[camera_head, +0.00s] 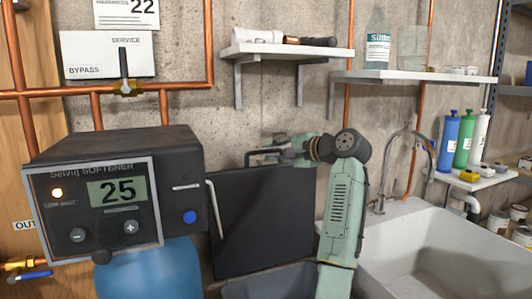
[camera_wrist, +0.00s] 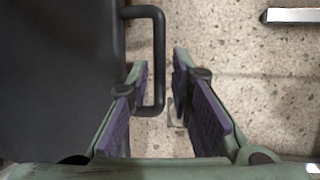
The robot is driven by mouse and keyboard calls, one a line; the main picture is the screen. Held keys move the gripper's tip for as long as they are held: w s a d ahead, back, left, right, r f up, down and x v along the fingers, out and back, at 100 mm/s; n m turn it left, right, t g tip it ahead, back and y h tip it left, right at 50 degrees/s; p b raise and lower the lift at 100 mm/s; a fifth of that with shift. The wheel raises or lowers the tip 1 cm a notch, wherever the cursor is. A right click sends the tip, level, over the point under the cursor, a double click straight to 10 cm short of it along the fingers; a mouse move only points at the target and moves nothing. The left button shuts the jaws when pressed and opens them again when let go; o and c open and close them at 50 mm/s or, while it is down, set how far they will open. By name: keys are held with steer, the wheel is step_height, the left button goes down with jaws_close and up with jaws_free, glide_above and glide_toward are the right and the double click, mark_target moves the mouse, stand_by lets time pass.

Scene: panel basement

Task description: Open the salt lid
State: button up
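The salt lid (camera_head: 262,225) is a flat black panel that stands raised, close to upright, above a grey bin (camera_head: 265,287). Its dark bar handle (camera_head: 262,153) is at the top edge. In the wrist view the lid (camera_wrist: 55,75) fills the left side, and its U-shaped handle (camera_wrist: 158,60) reaches between my fingers. My gripper (camera_wrist: 160,65) is open, with one finger on each side of the handle's outer bar and visible gaps. In the head view my gripper (camera_head: 285,148) is at the lid's top edge; its fingertips are small there.
The softener control box (camera_head: 115,190), reading 25, stands left of the lid above a blue tank (camera_head: 150,272). A white sink (camera_head: 440,255) with a faucet (camera_head: 405,160) is at right. Shelves (camera_head: 290,50) and copper pipes (camera_head: 430,95) are on the wall above.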

steer(key=v, duration=0.8)
